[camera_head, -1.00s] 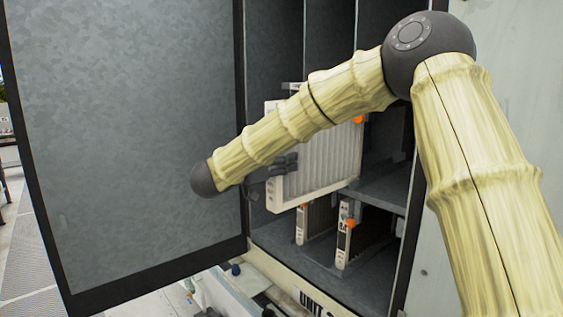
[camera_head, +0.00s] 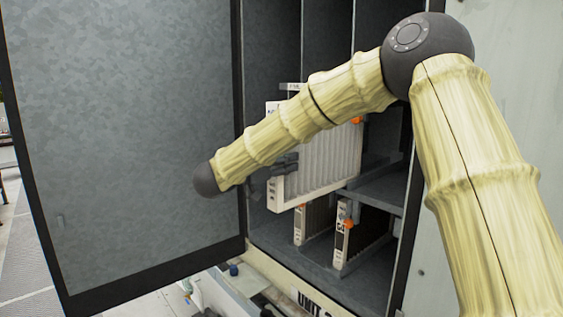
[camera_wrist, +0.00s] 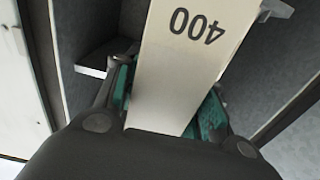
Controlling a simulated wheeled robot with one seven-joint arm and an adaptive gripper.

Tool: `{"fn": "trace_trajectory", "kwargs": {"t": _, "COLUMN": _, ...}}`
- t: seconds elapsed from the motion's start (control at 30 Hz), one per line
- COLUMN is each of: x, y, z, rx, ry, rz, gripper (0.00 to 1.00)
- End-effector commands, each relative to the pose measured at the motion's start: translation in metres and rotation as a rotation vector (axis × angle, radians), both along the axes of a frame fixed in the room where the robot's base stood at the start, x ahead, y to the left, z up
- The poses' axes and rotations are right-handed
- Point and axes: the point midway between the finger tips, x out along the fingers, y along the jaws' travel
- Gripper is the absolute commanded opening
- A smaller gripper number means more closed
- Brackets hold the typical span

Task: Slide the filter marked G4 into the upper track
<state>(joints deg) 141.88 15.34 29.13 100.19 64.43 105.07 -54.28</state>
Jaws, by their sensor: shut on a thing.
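A pleated filter with a pale frame (camera_head: 327,165) is held upright in front of the cabinet's upper level. My gripper (camera_head: 283,166) is shut on its near edge strip. In the wrist view the fingers (camera_wrist: 163,100) clasp that strip (camera_wrist: 180,62) from both sides, and the strip reads "400" upside down. I cannot read a G4 mark on it. My forearm hides part of its top. The upper track cannot be made out clearly; a light rail end (camera_head: 291,87) shows above the filter. A shelf (camera_head: 385,187) lies at the filter's lower right.
Two dark-faced filters, a left one (camera_head: 313,222) and a right one (camera_head: 362,235), stand in the lower bay with orange tabs. The open door (camera_head: 130,140) is at the left. The cabinet's right frame (camera_head: 407,255) stands close to my arm.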

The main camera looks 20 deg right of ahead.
Motion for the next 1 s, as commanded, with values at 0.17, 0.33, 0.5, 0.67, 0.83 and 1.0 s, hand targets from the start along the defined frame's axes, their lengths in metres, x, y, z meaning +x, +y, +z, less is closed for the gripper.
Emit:
{"fn": "trace_trajectory", "kwargs": {"t": 0.17, "x": 0.002, "y": -0.006, "z": 0.001, "rx": 0.000, "ry": -0.001, "rz": 0.000, "gripper": 0.00}}
{"fn": "trace_trajectory", "kwargs": {"t": 0.33, "x": 0.005, "y": -0.013, "z": 0.000, "rx": 0.000, "ry": -0.001, "rz": 0.000, "gripper": 0.00}}
{"fn": "trace_trajectory", "kwargs": {"t": 0.5, "x": 0.007, "y": -0.019, "z": 0.000, "rx": -0.001, "ry": -0.001, "rz": -0.001, "gripper": 0.00}}
{"fn": "trace_trajectory", "kwargs": {"t": 0.67, "x": 0.009, "y": -0.024, "z": 0.000, "rx": -0.001, "ry": -0.001, "rz": 0.000, "gripper": 0.00}}
{"fn": "trace_trajectory", "kwargs": {"t": 0.83, "x": 0.011, "y": -0.030, "z": 0.000, "rx": -0.001, "ry": -0.001, "rz": 0.001, "gripper": 0.00}}
{"fn": "trace_trajectory", "kwargs": {"t": 1.0, "x": 0.013, "y": -0.036, "z": -0.001, "rx": -0.001, "ry": -0.001, "rz": 0.000, "gripper": 0.00}}
